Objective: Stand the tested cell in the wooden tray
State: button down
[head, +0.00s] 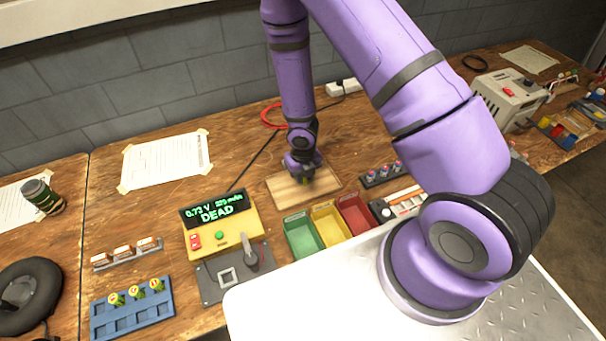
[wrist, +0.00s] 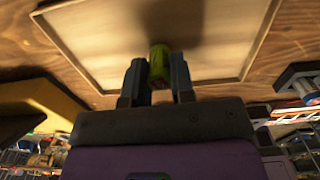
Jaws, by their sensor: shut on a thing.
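The wooden tray (head: 331,191) lies on the bench in front of my arm, and its pale floor and raised rim fill the upper part of the wrist view (wrist: 100,70). My gripper (wrist: 158,80) is shut on a yellow-green cell (wrist: 158,62) and holds it over the tray. The cell stands out between the fingertips, and a dark shadow falls on the tray floor behind it. I cannot tell whether its end touches the tray floor. In the head view my gripper (head: 304,178) hides most of the cell.
A yellow tester (head: 240,236) reads "0.73 V" and "DEAD". Green (head: 302,238), yellow (head: 329,224) and red (head: 356,214) bins stand in front of the tray. A blue rack (head: 130,310) holds several cells at the lower left. A red cable ring (head: 270,117) lies behind the tray.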

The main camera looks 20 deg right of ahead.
jog(key=shift+f, duration=0.3)
dwell(0.5)
jog(key=c, duration=0.9)
grip_release()
jog(key=shift+r, duration=0.1)
jog(key=shift+r, duration=3.4)
